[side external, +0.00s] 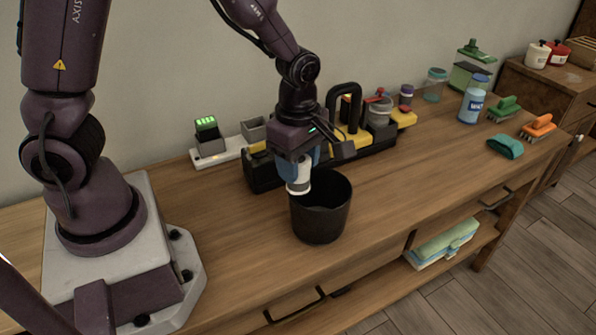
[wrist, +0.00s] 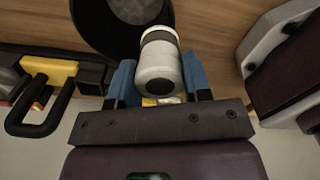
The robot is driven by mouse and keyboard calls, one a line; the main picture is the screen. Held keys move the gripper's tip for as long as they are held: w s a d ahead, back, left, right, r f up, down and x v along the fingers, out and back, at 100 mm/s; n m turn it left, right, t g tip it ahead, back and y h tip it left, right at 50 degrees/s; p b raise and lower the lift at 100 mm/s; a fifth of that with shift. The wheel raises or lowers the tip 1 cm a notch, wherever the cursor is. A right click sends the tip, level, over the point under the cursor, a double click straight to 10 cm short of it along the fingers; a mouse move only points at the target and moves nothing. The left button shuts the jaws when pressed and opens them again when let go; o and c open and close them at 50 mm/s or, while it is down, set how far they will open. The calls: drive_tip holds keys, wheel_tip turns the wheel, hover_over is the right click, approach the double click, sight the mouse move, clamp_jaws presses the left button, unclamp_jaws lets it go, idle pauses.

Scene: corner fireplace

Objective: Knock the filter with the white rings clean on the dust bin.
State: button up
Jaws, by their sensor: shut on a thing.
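My gripper (side external: 305,162) is shut on a white filter (side external: 299,187) with a grey band. In the wrist view the filter (wrist: 159,65) sits between the two blue fingers of my gripper (wrist: 158,82). The black dust bin (side external: 321,217) stands on the wooden workbench, open at the top. The filter hangs at the bin's left rear rim, its lower end near rim height. I cannot tell whether it touches the rim. In the wrist view the bin (wrist: 92,22) lies just beyond the filter, with a pale round thing (wrist: 137,8) inside it.
Behind the bin stands a black tool caddy (side external: 262,172) with a tall handle and yellow parts. A charger with a green-lit battery (side external: 207,127) is at the back left. Brushes (side external: 505,108) and a blue-labelled bottle (side external: 473,103) are at the right.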

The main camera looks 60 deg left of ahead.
wheel_tip(320, 180, down, 2)
drive_tip(key=shift+s, duration=0.1)
drive_tip(key=shift+r, duration=0.3)
drive_tip(key=shift+c, duration=0.5)
drive_tip(key=shift+r, duration=1.05)
wheel_tip(320, 180, down, 3)
drive_tip(key=shift+c, duration=0.5)
drive_tip(key=shift+r, duration=1.05)
clamp_jaws()
drive_tip(key=shift+r, duration=0.45)
